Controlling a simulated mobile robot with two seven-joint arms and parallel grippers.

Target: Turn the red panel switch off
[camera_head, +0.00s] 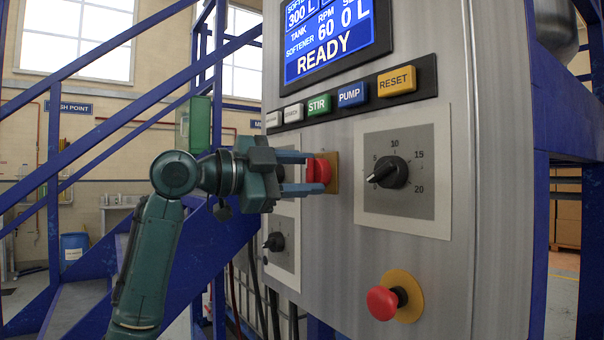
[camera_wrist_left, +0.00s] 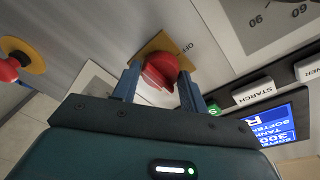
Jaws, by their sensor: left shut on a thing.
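The red panel switch (camera_head: 322,172) is a red rotary knob on a small yellow-orange plate (camera_head: 333,160), set on the grey control panel. My left gripper (camera_head: 313,172) comes in from the left with one finger above the knob and one below it. It is shut on the knob. In the left wrist view the red knob (camera_wrist_left: 160,72) sits between the two blue fingers of my left gripper (camera_wrist_left: 160,88). An "OFF" label (camera_wrist_left: 187,47) shows on its yellow plate there. The tips partly hide the knob's sides. My right gripper is not in view.
A black dial (camera_head: 391,172) is right of the switch, with a red emergency button (camera_head: 382,302) below. A row of push buttons (camera_head: 338,97) and a blue screen (camera_head: 330,40) reading READY are above. Blue stair rails (camera_head: 110,120) stand behind my arm.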

